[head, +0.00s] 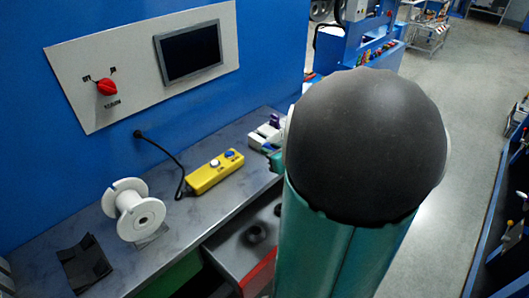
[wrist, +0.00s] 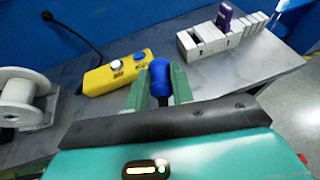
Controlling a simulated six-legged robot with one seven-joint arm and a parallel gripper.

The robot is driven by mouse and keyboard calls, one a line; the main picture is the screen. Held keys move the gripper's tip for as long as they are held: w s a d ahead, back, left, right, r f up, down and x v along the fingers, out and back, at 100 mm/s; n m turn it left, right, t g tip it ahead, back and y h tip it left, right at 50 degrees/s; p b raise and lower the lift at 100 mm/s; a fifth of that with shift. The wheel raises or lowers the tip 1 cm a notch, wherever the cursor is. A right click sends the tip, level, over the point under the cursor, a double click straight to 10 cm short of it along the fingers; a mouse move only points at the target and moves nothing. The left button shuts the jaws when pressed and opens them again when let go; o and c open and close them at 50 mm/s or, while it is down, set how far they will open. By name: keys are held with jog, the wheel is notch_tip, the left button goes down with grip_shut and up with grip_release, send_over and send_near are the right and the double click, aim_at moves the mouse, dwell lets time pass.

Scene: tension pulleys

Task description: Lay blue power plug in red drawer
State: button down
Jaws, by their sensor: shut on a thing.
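My gripper (wrist: 159,80) has its two green fingers closed on the blue power plug (wrist: 160,76), seen in the wrist view. In the head view my arm hides the plug and most of the gripper. The red drawer (head: 261,268) stands open below the bench edge in the head view, with a red front edge and a dark grey inside. My arm covers its right part.
The yellow power strip (head: 215,172) lies on the grey bench with a black cable and blue and white pieces on it. A white spool (head: 133,210), a black holder (head: 84,264) and a white block rack (wrist: 222,35) also stand there. Dark round items (head: 256,234) lie in the drawer.

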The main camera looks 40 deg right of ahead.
jog(key=w+d+f, duration=0.3)
jog(key=f, duration=0.1)
jog(key=w+d+f, duration=0.4)
jog(key=shift+d, duration=0.2)
jog(key=shift+w+d+f, duration=0.1)
jog(key=shift+f, duration=1.65)
jog(key=shift+f, duration=0.15)
jog(key=c, duration=1.2)
grip_release()
jog(key=shift+w, duration=0.1)
